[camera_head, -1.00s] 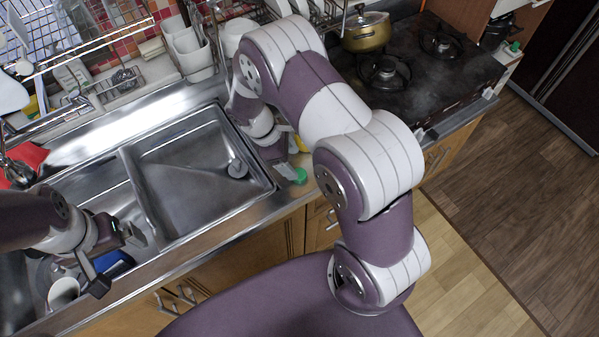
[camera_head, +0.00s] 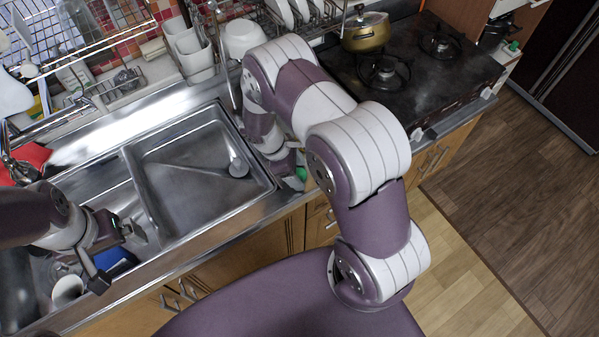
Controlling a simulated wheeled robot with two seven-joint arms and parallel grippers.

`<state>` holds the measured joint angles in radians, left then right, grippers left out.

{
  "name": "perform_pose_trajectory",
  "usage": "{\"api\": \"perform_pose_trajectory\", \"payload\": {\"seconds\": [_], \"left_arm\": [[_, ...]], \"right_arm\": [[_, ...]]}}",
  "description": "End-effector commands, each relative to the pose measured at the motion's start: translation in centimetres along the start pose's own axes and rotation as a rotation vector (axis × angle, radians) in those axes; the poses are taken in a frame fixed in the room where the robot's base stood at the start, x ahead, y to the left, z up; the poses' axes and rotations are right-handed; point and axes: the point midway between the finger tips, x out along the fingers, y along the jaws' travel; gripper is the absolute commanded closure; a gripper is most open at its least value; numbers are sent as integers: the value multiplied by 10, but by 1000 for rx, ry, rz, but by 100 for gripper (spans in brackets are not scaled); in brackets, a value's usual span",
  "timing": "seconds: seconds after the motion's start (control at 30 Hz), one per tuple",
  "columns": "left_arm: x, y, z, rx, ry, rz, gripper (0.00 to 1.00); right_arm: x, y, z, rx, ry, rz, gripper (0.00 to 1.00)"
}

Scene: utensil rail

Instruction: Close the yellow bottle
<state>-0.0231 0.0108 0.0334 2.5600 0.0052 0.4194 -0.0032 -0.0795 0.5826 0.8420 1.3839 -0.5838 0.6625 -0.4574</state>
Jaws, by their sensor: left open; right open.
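The yellow bottle is not visible now; my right arm covers the counter right of the sink where a bit of yellow showed before. A small green piece (camera_head: 301,174), possibly a cap, shows at the counter's front edge, partly covered. My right gripper (camera_head: 290,181) points down right beside it and is open; its fingers are mostly hidden, and I cannot tell whether they touch the green piece. My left gripper (camera_head: 120,257) is open and empty over the left sink basin.
The sink (camera_head: 190,170) has an empty right basin. A white cup (camera_head: 67,289) and a blue item (camera_head: 116,262) lie in the left basin. A gold pot (camera_head: 366,34) stands on the black stove (camera_head: 420,75). White containers and a dish rack line the back.

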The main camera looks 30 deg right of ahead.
Motion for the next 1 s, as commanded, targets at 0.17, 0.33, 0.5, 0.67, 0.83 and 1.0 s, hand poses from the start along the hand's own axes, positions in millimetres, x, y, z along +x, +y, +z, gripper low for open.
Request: {"api": "perform_pose_trajectory", "payload": {"seconds": [0.17, 0.33, 0.5, 0.67, 0.83, 1.0], "left_arm": [[0, 0, 0, 0, 0, 0, 0], [0, 0, 0, 0, 0, 0, 0], [0, 0, 0, 0, 0, 0, 0], [2, 0, 0, 0, 0, 0, 0], [6, 0, 1, 0, 0, 0, 0], [13, 0, 2, 0, 0, 0, 0]], "right_arm": [[0, 0, 0, 0, 0, 0, 56], [0, 0, 0, 0, 0, 0, 88], [0, 0, 0, 0, 0, 0, 89], [-4, 0, 2, 1, 0, 0, 89], [-22, 1, 9, 1, 1, 3, 89], [-42, -14, 30, 0, 1, 1, 89]]}}
